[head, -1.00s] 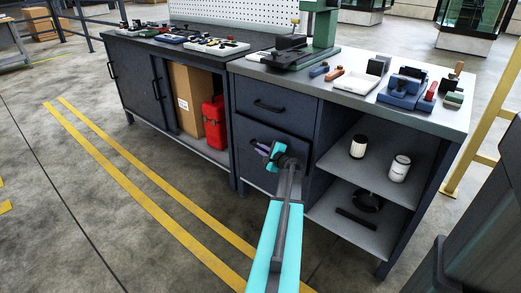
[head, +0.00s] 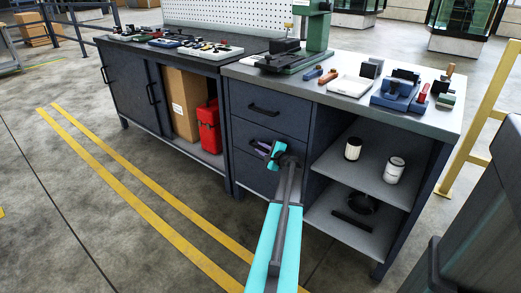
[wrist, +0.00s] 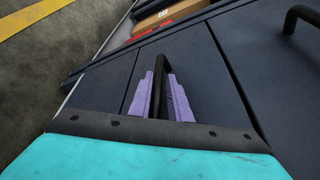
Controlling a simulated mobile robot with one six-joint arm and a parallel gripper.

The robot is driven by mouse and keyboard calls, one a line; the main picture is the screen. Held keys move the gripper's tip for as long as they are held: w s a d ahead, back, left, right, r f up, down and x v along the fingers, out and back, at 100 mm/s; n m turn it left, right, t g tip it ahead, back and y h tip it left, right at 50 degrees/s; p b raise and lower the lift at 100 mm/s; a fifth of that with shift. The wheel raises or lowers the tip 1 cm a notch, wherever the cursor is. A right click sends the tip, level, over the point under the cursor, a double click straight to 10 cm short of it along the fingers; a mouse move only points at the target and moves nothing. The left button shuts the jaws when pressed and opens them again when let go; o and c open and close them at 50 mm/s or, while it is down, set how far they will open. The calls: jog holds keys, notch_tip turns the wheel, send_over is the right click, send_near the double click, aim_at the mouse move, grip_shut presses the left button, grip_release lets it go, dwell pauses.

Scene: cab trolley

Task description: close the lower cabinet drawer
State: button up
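The lower drawer (head: 245,134) of the dark blue cabinet sits below the upper drawer (head: 290,118). Its front looks flush or nearly flush with the cabinet face. In the wrist view, seams run along both sides of the drawer front (wrist: 205,75). My gripper (head: 262,149) is at this drawer in the head view. In the wrist view, the purple fingers of my gripper (wrist: 162,98) lie close on both sides of the black bar handle (wrist: 161,68), with no clear gap. The gripper hides most of the handle in the head view.
Open shelves right of the drawers hold a white jar (head: 394,170) and other items. The worktop (head: 430,118) carries a green press (head: 317,30) and tools. A grey block-like body (head: 470,220) stands at the right edge.

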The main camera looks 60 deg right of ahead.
jog(key=shift+s, duration=0.1)
jog(key=p+v, duration=0.1)
jog(key=v, duration=1.2)
jog(key=shift+s+p, duration=0.3)
jog(key=shift+p, duration=0.05)
jog(key=shift+a+r, duration=0.1)
